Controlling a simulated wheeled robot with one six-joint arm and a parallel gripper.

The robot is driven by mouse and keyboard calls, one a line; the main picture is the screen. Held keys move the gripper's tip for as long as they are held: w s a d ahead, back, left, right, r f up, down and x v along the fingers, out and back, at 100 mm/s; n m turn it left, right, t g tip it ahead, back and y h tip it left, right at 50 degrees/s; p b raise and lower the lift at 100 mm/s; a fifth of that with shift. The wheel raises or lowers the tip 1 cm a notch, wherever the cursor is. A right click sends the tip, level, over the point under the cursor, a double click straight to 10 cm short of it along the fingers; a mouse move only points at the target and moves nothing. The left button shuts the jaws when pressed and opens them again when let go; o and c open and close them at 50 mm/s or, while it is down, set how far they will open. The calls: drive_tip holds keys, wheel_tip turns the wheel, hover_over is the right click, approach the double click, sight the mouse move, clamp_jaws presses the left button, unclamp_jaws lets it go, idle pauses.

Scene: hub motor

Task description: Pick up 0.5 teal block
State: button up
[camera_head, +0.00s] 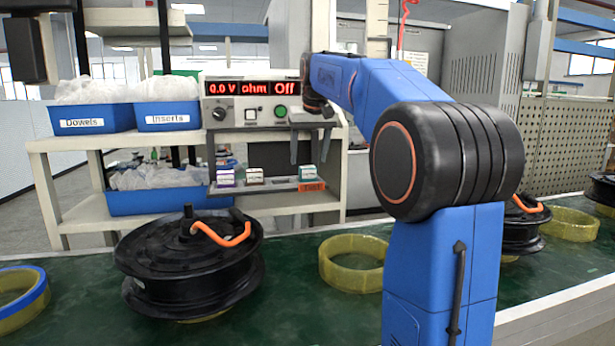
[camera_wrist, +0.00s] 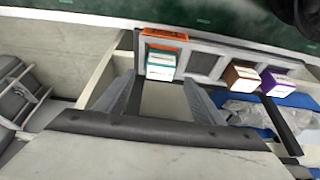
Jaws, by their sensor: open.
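The teal block (camera_head: 306,173), with a white label, sits in the rightmost slot of the small tray below the meter in the head view. In the wrist view the teal block (camera_wrist: 161,66) lies just beyond the fingertips, roughly midway between them. My gripper (camera_head: 310,161) is open and empty, fingers pointing down, above the teal block in the head view. Both fingers of my gripper (camera_wrist: 159,82) show in the wrist view, apart from the block. Whether the fingertips reach beside the block is hard to tell.
A brown block (camera_head: 254,175) and a purple block (camera_head: 225,177) sit in the same tray (camera_head: 272,186); one slot beside the teal block is empty. The meter (camera_head: 246,100) reads "0.0 V ohm Off". Blue bins (camera_head: 155,203) stand left. A hub motor (camera_head: 190,265) lies on the green conveyor.

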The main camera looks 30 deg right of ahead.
sight(307, 167)
drive_tip(key=shift+x, duration=2.65)
drive_tip(key=c, duration=1.3)
drive_tip(key=shift+r, duration=0.1)
